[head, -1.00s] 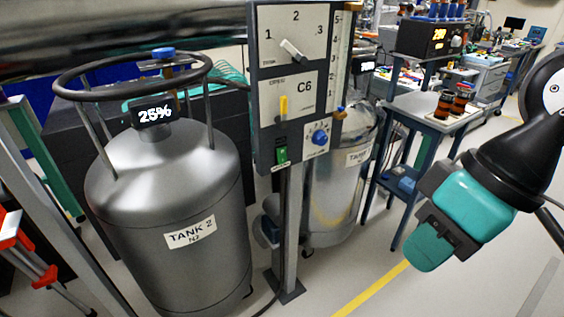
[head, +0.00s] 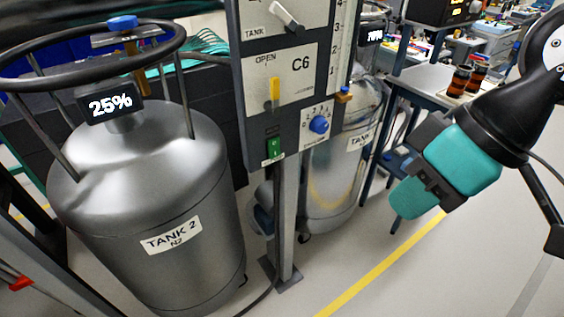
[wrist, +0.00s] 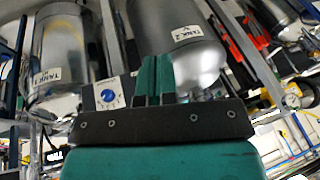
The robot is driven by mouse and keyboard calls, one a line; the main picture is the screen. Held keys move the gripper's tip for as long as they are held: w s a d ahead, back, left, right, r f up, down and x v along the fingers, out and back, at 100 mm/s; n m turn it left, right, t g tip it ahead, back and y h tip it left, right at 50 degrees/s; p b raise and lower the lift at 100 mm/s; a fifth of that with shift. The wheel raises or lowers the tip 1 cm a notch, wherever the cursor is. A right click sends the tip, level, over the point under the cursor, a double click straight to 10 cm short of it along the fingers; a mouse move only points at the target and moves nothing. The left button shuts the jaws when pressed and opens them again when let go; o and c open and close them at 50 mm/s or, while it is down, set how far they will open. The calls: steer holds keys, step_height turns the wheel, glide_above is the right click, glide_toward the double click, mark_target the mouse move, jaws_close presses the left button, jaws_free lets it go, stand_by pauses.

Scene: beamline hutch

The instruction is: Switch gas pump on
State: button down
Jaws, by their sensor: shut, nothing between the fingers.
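A grey control panel (head: 240,90) marked C6 stands on a post in the middle of the head view. On its lower edge is a green rocker switch (head: 273,147); its position is too small to tell for sure. A blue knob (head: 319,124) with a number dial sits to its right, and it also shows in the wrist view (wrist: 108,95). A yellow lever (head: 274,92) is above the switch. My gripper (head: 408,203) is shut and empty, to the right of the panel and apart from it. Its fingers (wrist: 155,75) show in the wrist view.
TANK 2 (head: 150,190) stands left of the post, its display reading 25%. Another tank (head: 333,185) stands behind the panel. A bench (head: 425,80) with brown jars is at the upper right. The floor with a yellow line (head: 385,262) is clear in front.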

steer(key=w+a+f+n+t+y+b, duration=0.2)
steer(key=w+f+n+t+b, duration=0.4)
steer(key=b, duration=0.6)
steer(key=w+a+f+n+t+y+b, duration=0.2)
steer(key=w+a+f+n+t+b, duration=0.2)
steer(key=b, duration=0.9)
steer(key=w+f+n+t, duration=0.3)
steer(key=w+f+n, duration=0.2)
steer(key=f+n, duration=0.1)
steer(key=shift+a+n+y, duration=0.3)
steer(key=shift+n, duration=0.1)
